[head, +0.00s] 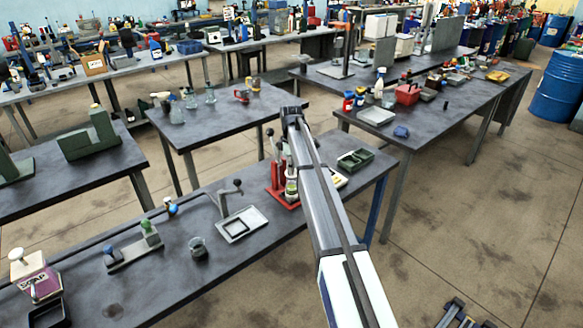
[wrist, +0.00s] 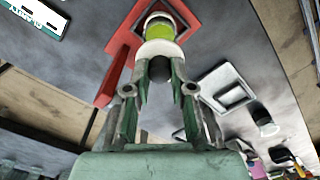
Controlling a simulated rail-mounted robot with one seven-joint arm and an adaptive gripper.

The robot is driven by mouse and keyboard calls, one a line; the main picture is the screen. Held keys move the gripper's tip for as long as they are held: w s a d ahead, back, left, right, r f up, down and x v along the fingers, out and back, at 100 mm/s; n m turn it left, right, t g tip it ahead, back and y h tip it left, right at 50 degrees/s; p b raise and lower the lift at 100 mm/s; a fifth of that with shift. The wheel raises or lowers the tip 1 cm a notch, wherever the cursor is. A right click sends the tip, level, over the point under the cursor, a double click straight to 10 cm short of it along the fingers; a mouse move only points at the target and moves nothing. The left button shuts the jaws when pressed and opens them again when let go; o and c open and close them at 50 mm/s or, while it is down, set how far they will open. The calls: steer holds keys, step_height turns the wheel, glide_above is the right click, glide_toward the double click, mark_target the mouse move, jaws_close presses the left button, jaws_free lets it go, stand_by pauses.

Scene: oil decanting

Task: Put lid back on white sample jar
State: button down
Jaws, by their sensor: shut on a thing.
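In the wrist view my gripper (wrist: 158,70) points at a small jar with a white rim and a green band (wrist: 162,30). The fingers are close together on a dark rounded piece, which looks like a lid; its identity is not certain. A white ring (wrist: 157,48) shows just past the fingertips, between them and the green band. I cannot tell whether the dark piece touches the jar. In the head view a small green-and-white bottle shape (head: 291,186) stands at the red stand (head: 278,180), partly behind my arm. My gripper is not clearly visible there.
The red stand (wrist: 112,75) is close beside the gripper. A green tray (head: 355,158) lies to the right. Bare tabletop lies between the tray and beaker.

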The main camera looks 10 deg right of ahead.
mark_target(291, 185)
steer(key=shift+f+b, duration=0.9)
steer(key=shift+f, duration=1.7)
steer(key=shift+f, duration=0.15)
stand_by(0.5)
steer(key=shift+c, duration=2.2)
jaws_free()
steer(key=shift+r+p, duration=1.65)
steer(key=shift+r, duration=1.9)
jaws_close()
